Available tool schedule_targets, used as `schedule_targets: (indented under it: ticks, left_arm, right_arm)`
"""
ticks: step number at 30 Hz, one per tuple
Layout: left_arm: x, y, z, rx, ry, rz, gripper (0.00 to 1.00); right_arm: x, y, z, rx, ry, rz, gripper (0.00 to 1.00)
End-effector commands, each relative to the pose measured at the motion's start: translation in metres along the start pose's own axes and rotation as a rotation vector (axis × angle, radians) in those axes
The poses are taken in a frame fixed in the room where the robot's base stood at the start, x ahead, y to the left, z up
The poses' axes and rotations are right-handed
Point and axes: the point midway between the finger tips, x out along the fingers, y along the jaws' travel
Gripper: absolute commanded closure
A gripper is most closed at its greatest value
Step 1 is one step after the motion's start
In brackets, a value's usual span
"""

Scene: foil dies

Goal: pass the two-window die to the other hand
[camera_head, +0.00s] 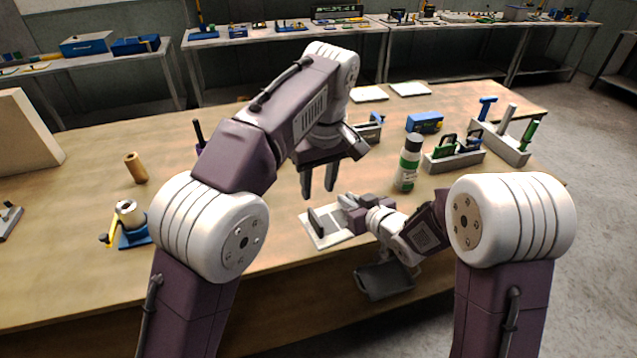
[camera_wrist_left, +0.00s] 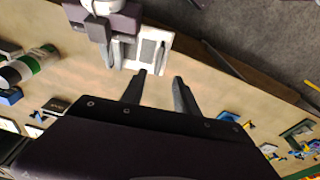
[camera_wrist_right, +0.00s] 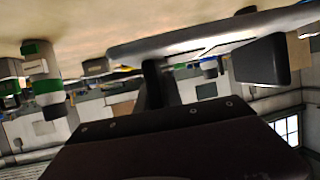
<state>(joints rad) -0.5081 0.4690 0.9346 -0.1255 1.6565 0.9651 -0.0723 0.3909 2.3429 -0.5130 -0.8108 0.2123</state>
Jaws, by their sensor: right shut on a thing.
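The two-window die (camera_head: 327,236) is a flat pale plate with a dark upright piece on it, near the table's front edge. My right gripper (camera_head: 347,204) is shut on its right side. In the left wrist view the die (camera_wrist_left: 149,48) shows a grey patterned patch; I cannot make out both windows. In the right wrist view the die (camera_wrist_right: 195,37) spans the top as a tilted grey plate. My left gripper (camera_head: 319,192) points down, open and empty, just above and behind the die. Its fingers (camera_wrist_left: 158,90) are apart from the plate.
A white and green bottle (camera_head: 408,163) stands right of the die. Racks of tools (camera_head: 455,160) and a blue box (camera_head: 425,122) stand farther right. A tape holder (camera_head: 132,225) and a brown cylinder (camera_head: 136,168) stand at the left. The table's middle left is clear.

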Motion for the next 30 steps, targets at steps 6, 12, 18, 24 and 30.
schedule_targets:
  ticks: [6, 12, 18, 24, 30]
  left_arm:
    - [0.007, 0.001, 0.001, 0.005, 0.0, 0.001, 0.64]
    - [0.05, 0.0, 0.001, 0.003, -0.003, -0.003, 0.64]
    - [0.092, 0.0, 0.001, 0.003, -0.001, 0.0, 0.64]
    - [0.116, 0.001, 0.001, 0.003, 0.0, 0.002, 0.64]
    - [0.119, 0.001, 0.001, 0.003, 0.001, 0.004, 0.64]
  right_arm:
    - [0.0, 0.0, -0.001, 0.0, 0.003, 0.0, 1.0]
    - [0.0, 0.0, -0.001, 0.0, 0.003, 0.0, 1.0]
    - [0.0, 0.0, -0.001, 0.0, 0.003, 0.0, 1.0]
    - [0.0, 0.0, -0.001, 0.0, 0.003, 0.0, 1.0]
    - [0.0, 0.0, -0.001, 0.0, 0.003, 0.0, 1.0]
